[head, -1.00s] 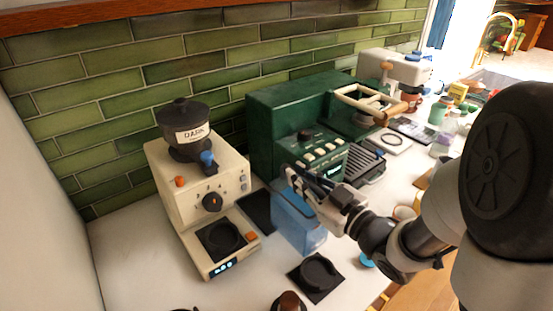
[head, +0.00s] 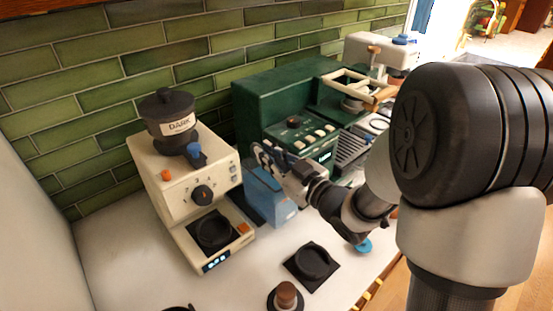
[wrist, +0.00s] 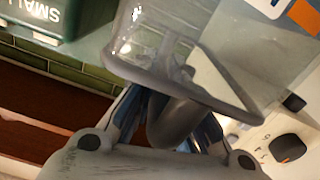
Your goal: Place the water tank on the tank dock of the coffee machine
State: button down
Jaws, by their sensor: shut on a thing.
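The water tank (head: 272,197) is a translucent blue box, upright in the gap between the cream grinder and the green coffee machine (head: 262,100). My gripper (head: 266,156) is shut on the tank at its top. In the wrist view, the clear tank wall (wrist: 170,50) and rim fill the upper middle, with my gripper (wrist: 170,122) below them. The tank dock is hidden behind the tank and the grinder. I cannot tell whether the tank's base touches anything.
The cream grinder (head: 165,180) with a dark hopper stands close on the tank's left. A black round holder on a mat (head: 311,263) and a tamper (head: 286,295) lie in front. White counter is free between them and the grinder. Green tiles rise behind.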

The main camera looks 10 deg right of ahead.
aim_at(254, 153)
jog(key=shift+p+x, duration=0.75)
jog(key=shift+x, duration=2.75)
jog(key=shift+f+b, duration=0.75)
jog(key=shift+b, duration=0.2)
jog(key=shift+s+f+b, duration=0.1)
jog(key=shift+f+b, duration=0.2)
jog(key=shift+f, duration=0.05)
jog(key=c, duration=2)
grip_release()
jog(key=shift+o, duration=0.8)
jog(key=shift+f, duration=0.15)
jog(key=shift+o, duration=1.3)
jog(key=shift+s+d, duration=0.25)
jog(key=shift+s, duration=0.1)
jog(key=v, duration=1.1)
jog(key=shift+s, duration=0.1)
